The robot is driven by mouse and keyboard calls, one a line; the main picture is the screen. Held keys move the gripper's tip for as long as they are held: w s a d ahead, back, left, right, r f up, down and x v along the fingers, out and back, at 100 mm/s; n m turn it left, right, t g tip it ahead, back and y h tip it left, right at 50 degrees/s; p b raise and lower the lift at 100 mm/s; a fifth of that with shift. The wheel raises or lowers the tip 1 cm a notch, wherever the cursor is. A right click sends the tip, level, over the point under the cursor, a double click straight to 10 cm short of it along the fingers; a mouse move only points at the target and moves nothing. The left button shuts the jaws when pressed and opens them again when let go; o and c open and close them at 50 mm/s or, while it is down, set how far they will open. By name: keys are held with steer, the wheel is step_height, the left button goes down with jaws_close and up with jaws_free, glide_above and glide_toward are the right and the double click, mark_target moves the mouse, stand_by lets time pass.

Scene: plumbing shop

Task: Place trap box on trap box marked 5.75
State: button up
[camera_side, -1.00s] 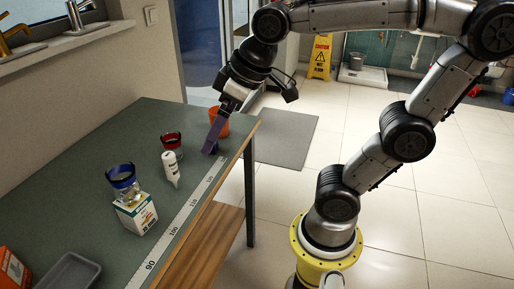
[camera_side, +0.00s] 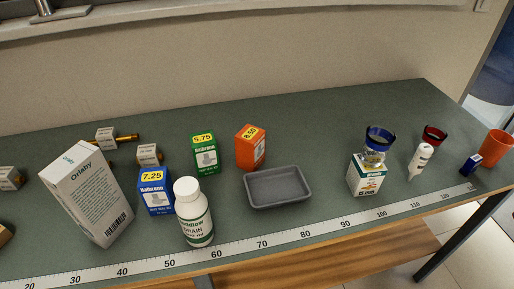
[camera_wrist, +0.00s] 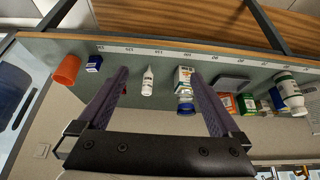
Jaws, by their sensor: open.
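The green trap box marked 5.75 (camera_side: 205,155) stands upright toward the back of the table in the side view. A blue trap box marked 7.25 (camera_side: 155,191) stands left of it, and an orange one marked 8.50 (camera_side: 250,148) to its right. A small dark blue box (camera_side: 471,163) lies at the far right beside an orange cup; no number is readable on it. It also shows in the wrist view (camera_wrist: 94,63), left of my fingers. My gripper (camera_wrist: 158,75) is open and empty, with its fingers spread; it is out of the side view.
A white bottle (camera_side: 193,214) and a tall white box (camera_side: 88,194) stand left.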

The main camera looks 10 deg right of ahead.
mark_target(260, 142)
steer(key=w+r+t+h, duration=0.1)
steer(key=w+r+t, duration=0.45)
steer(key=w, duration=1.05)
steer(key=w+a+r+n+y, duration=0.3)
steer(key=w+a, duration=0.6)
steer(key=w, duration=0.4)
steer(key=w+a+f+n+y, duration=0.3)
steer(key=a+y, duration=0.1)
steer(key=a, duration=0.6)
steer(key=w+a+f+n+y, duration=0.25)
steer(key=a+y, duration=0.25)
steer(key=a, duration=0.5)
step_height(260, 142, down, 15)
steer(key=shift+n+g+h, duration=0.25)
steer(key=shift+g+h, duration=0.05)
steer(key=shift+g, duration=0.05)
steer(key=x, duration=0.7)
steer(key=shift+w+a+f, duration=0.1)
steer(key=shift+w+f, duration=0.15)
steer(key=shift+w, duration=0.1)
steer(key=x, duration=0.4)
steer(key=shift+w+f, duration=0.1)
steer(key=shift+f, duration=0.3)
steer(key=shift+w+a+f, duration=0.1)
steer(key=shift+w+a, duration=0.1)
steer(key=shift+w, duration=0.2)
steer(key=c, duration=1.3)
jaws_close()
